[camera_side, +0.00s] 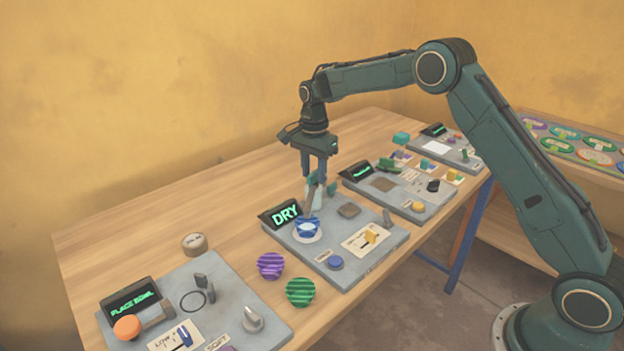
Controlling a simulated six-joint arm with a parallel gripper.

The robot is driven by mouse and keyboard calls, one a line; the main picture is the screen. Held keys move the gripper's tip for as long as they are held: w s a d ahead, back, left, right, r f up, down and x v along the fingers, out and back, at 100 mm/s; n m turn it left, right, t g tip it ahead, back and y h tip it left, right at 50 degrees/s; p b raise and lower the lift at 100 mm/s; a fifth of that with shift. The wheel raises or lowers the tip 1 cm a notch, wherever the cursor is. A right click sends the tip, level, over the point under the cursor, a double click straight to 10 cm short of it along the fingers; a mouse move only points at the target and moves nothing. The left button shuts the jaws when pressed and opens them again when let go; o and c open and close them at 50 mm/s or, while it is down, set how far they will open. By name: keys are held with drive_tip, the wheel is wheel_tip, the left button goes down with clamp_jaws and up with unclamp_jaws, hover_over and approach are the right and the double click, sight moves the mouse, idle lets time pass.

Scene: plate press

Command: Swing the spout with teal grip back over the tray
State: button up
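My gripper (315,180) points down over the back of the middle station, whose display reads DRY (286,214). A grey spout-like part (309,203) stands just below the fingers, close to a blue striped bowl (307,229) on a pale round spot. A small teal piece (332,188), which looks like the grip, shows right beside the fingertips. The fingers overlap these parts, so I cannot tell whether they touch or hold the grip.
A purple striped bowl (270,265) and a green one (300,292) stand on the table in front. Other stations (398,187) stand behind to the right. The table's left back is clear.

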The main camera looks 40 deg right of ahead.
drive_tip(key=shift+c, duration=0.4)
clamp_jaws()
drive_tip(key=shift+n, duration=0.4)
drive_tip(key=n, duration=0.7)
drive_tip(key=shift+n, duration=0.4)
drive_tip(key=n, duration=0.3)
drive_tip(key=shift+n, duration=2.4)
